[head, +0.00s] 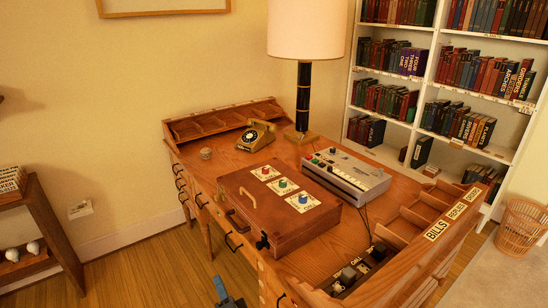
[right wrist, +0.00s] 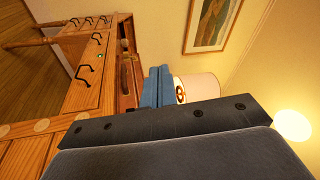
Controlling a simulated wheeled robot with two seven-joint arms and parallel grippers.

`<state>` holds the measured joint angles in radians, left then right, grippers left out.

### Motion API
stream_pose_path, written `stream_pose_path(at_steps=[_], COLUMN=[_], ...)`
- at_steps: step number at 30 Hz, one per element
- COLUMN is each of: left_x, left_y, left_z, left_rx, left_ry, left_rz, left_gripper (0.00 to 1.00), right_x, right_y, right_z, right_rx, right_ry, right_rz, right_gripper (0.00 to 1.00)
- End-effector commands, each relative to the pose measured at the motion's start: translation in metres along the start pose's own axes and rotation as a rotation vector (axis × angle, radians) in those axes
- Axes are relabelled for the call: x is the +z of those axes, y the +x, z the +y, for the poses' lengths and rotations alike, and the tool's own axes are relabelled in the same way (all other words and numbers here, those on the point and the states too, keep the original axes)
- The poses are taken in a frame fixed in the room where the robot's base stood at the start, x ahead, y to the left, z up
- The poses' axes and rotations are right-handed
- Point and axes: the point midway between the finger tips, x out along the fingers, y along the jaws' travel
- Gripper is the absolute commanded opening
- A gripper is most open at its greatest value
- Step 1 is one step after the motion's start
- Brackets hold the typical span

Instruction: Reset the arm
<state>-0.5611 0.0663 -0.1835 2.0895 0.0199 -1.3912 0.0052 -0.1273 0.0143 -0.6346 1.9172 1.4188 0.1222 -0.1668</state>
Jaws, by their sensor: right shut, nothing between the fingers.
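My right gripper (head: 222,288) shows at the bottom edge of the head view, in front of the desk (head: 330,258) and below its drawers. Its blue fingers are together and hold nothing. In the right wrist view the blue fingers (right wrist: 156,88) stand side by side, with the lamp shade (right wrist: 198,88) beyond them. The desk's drawer fronts and black handles are to their left in that view. My left gripper is not in view.
On the desk are a wooden case (head: 240,222) with coloured buttons, a grey device (head: 346,176), a telephone (head: 256,135) and a lamp (head: 303,95). Bookshelves (head: 432,95) stand behind, a wicker basket (head: 522,228) at right. Floor left of the desk (head: 130,268) is clear.

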Motion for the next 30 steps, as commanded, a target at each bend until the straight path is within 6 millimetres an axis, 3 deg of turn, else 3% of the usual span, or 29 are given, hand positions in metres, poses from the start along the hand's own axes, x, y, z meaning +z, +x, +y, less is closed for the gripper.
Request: stream_pose_path(at_steps=[4, 8, 11, 15, 20, 24, 30], left_x=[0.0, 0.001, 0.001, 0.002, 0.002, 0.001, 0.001], left_y=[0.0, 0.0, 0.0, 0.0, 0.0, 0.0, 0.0], left_z=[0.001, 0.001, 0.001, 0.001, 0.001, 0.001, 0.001], left_rx=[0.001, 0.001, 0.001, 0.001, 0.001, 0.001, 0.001], left_ry=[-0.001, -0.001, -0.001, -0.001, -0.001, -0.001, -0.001], left_rz=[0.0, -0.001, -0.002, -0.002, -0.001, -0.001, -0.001], left_gripper=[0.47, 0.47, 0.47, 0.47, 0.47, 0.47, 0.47], right_x=[0.029, 0.045, 0.052, 0.05, 0.024, -0.015, -0.068], right_y=[-0.003, -0.012, -0.026, -0.055, -0.108, -0.169, -0.249], right_z=[-0.009, -0.001, 0.016, 0.054, 0.11, 0.156, 0.194], right_rx=[-0.043, -0.031, 0.018, 0.146, 0.385, 0.642, 0.943], right_ry=[-0.141, -0.282, -0.392, -0.542, -0.693, -0.785, -0.847], right_rz=[-0.217, -0.402, -0.54, -0.721, -0.906, -1.026, -1.102], right_gripper=[0.0, 0.0, 0.0, 0.0, 0.0, 0.0, 0.0])
